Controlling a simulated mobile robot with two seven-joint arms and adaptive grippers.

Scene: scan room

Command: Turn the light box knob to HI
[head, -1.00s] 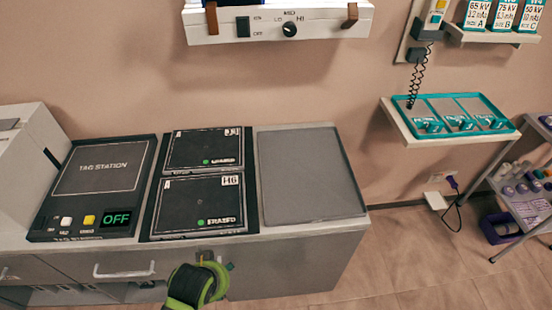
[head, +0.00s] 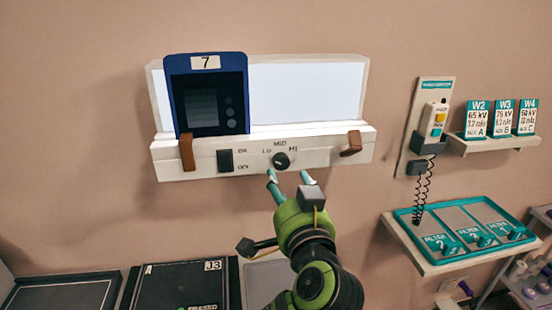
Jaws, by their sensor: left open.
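The light box (head: 310,92) is a white wall unit with a pale panel. I cannot tell which mark the knob points at. My left gripper (head: 289,177) is open, with teal fingertips pointing up. In the picture its tips are just below the knob, one to each side, and appear apart from it. My right gripper is not in view.
A dark blue film holder marked 7 (head: 206,62) stands on the light box's left side. A black switch (head: 225,160) is left of the knob. Brown clips (head: 351,144) flank the ledge. A teal filter tray (head: 462,250) and a corded handset (head: 434,120) are at right.

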